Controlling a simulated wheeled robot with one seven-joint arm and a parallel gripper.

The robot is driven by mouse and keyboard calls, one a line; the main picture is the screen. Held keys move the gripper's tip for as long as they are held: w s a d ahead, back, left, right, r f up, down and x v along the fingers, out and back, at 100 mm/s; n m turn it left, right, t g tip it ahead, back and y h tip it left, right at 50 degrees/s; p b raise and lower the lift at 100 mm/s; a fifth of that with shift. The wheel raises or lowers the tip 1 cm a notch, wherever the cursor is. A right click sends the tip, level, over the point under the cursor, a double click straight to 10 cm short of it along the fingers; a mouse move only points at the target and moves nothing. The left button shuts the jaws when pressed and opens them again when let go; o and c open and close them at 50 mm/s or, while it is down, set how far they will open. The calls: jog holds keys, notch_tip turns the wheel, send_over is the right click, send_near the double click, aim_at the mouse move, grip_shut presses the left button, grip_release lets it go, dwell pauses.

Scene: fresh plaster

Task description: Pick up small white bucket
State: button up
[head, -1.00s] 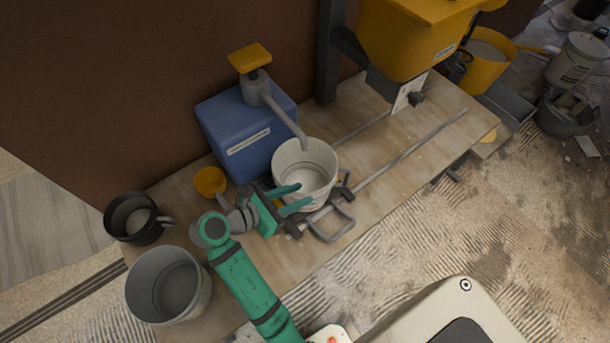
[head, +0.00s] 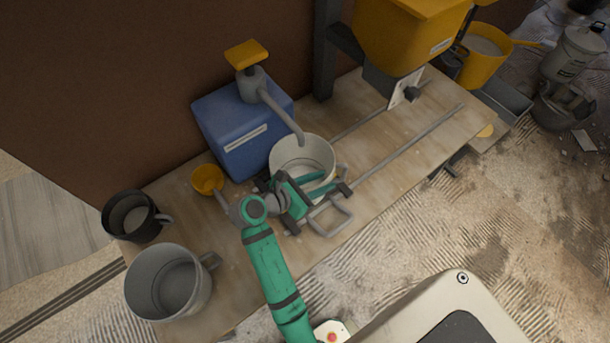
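The small white bucket (head: 308,147) stands upright on the wooden table, under the spout of a blue pump container. Its open rim faces up and it looks empty. My green gripper (head: 322,184) is at the bucket's near side, with its two fingers apart. One finger shows across the bucket's near rim and the other lies in front of it. The fingers and gripper body hide the bucket's lower near side. I cannot tell whether the fingers touch the wall.
The blue container (head: 228,120) stands behind. A rail tool with a grey handle (head: 332,222) lies close at the right. A yellow scoop (head: 207,178), a black mug (head: 122,222) and a grey bucket (head: 140,290) are at left. A yellow hopper (head: 405,35) stands at back right.

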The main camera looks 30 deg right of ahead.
jog(key=shift+c, duration=0.5)
grip_shut()
jog(key=shift+f, duration=0.1)
dwell(0.8)
